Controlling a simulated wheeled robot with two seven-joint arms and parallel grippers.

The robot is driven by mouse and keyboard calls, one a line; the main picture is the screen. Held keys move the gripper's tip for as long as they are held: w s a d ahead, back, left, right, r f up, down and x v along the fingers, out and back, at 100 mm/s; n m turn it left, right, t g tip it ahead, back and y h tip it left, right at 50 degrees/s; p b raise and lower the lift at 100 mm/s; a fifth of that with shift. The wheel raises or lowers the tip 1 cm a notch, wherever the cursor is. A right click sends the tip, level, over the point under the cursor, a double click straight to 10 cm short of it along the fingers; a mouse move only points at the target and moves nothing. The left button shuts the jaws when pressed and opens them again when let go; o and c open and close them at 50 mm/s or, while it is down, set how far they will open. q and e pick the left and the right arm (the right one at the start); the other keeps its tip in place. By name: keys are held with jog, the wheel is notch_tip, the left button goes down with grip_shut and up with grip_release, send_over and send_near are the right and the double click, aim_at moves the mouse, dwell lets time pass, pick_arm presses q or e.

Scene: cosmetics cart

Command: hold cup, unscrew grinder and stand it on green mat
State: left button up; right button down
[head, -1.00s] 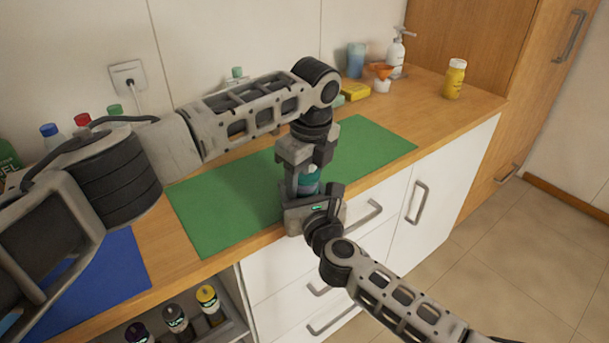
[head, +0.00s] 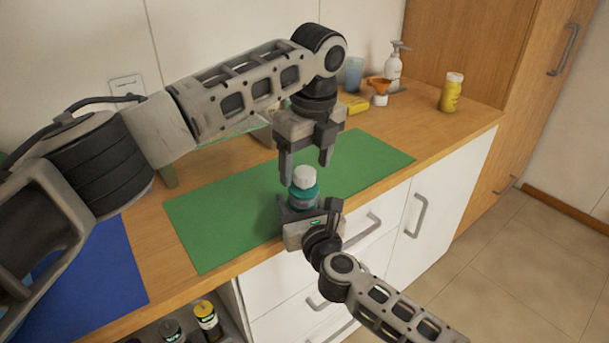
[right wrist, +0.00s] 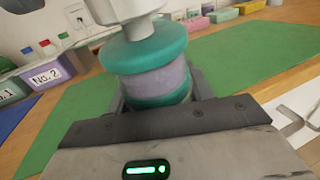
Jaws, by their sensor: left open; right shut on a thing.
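My right gripper (head: 308,206) is shut on the teal-banded cup (head: 303,194) and holds it upright in front of the mat's front edge. In the right wrist view the cup (right wrist: 155,82) has a pale lilac middle between teal bands. A whitish piece (head: 304,177), which looks like the grinder, sits upright on its teal top; the right wrist view cuts off its upper end (right wrist: 125,12). I cannot tell whether its thread is engaged. The green mat (head: 215,222) lies flat on the counter and looks bare.
A blue mat (head: 95,275) lies at the left. A yellow jar (head: 452,92), a pump bottle (head: 394,68), a blue cup (head: 354,74) and an orange funnel (head: 377,84) stand at the back right. An open shelf at the lower left holds bottles (head: 207,318).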

aim_at(303, 191)
pick_arm(q)
jog(key=shift+r+m, duration=0.3)
jog(key=shift+r, duration=0.1)
jog(key=shift+w+a+f, duration=0.15)
jog(key=shift+w+f, duration=0.05)
jog(key=shift+f, duration=1.75)
jog(key=shift+w+a+f, duration=0.1)
jog(key=shift+w+f, duration=0.05)
jog(key=shift+f, duration=1.8)
jog(key=c, duration=1)
jog(key=n, duration=0.3)
jog(key=shift+o, duration=0.2)
